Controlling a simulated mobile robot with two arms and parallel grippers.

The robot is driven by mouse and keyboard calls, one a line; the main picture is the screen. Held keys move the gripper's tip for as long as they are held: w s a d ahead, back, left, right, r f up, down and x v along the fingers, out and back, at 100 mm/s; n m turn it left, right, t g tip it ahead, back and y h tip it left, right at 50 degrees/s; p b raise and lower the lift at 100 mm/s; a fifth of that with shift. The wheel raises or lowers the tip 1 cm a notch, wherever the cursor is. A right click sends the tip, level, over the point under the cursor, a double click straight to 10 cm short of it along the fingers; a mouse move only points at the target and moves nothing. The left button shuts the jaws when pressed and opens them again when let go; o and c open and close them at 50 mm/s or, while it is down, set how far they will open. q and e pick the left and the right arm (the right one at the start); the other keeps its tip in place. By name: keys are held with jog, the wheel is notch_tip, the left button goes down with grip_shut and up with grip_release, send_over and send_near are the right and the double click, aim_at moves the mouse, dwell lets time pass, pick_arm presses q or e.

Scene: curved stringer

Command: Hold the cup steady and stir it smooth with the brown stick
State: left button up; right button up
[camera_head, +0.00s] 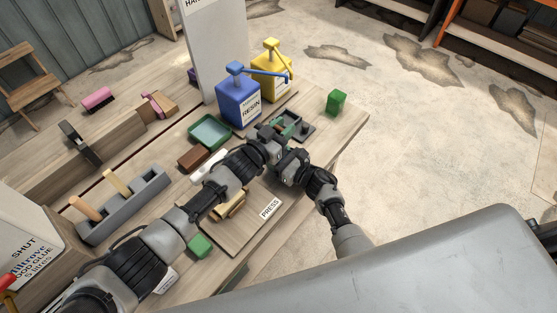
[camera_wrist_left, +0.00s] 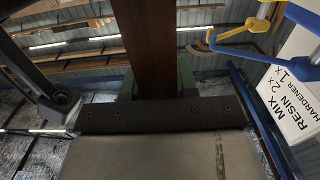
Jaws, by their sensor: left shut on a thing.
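My left gripper (camera_head: 284,127) reaches over the work table near the blue pump bottle. In the left wrist view, a dark brown flat stick (camera_wrist_left: 153,45) stands between its green finger pads (camera_wrist_left: 186,80), and it is shut on that stick. The stick's far end runs out of the frame. My right gripper (camera_head: 290,165) is close beside the left one; its fingers are hidden, so I cannot tell whether it is open. I cannot make out the cup; the grippers cover that spot. A dark grey tray (camera_head: 306,128) shows partly behind them.
A blue resin pump bottle (camera_head: 238,101) and a yellow one (camera_head: 272,77) stand just behind the grippers. A teal tray (camera_head: 211,131), a brown block (camera_head: 193,158), a green block (camera_head: 336,102) and a grey rack (camera_head: 125,208) with tan pieces are on the table.

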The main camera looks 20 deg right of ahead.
pick_arm(q)
notch_tip(320, 180, up, 8)
jog(key=shift+r, duration=0.15)
dwell(0.9)
dwell(0.6)
jog(key=shift+r, duration=2.45)
pick_arm(e)
jog(key=o, duration=1.3)
jog(key=shift+v, duration=2.5)
